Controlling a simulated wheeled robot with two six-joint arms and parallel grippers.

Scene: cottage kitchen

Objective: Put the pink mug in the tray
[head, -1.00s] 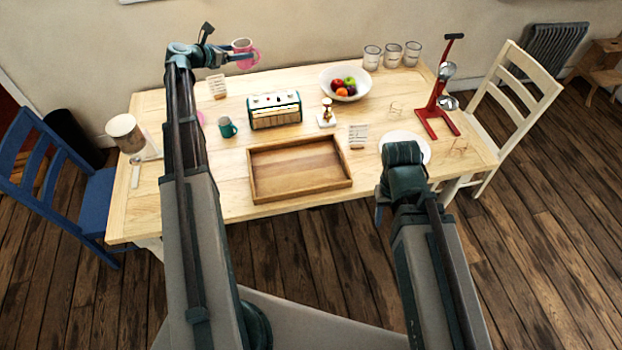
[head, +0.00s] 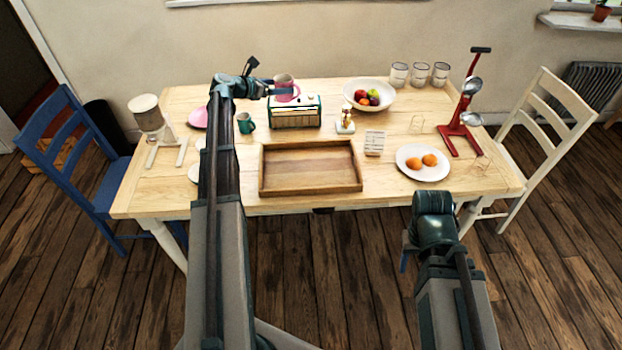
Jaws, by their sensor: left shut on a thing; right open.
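The pink mug (head: 286,88) shows in the head view above and behind the teal radio. My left gripper (head: 268,88) is shut on it, reaching in from its left side. The mug looks upright and held in the air. The wooden tray (head: 311,190) lies on the table in front of the radio. It is empty, and it is nearer to me than the mug. My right gripper (head: 405,262) is low in front of the table edge, mostly hidden behind its own wrist; it is open and holds nothing that I can see.
The teal radio (head: 295,112) stands between mug and tray.

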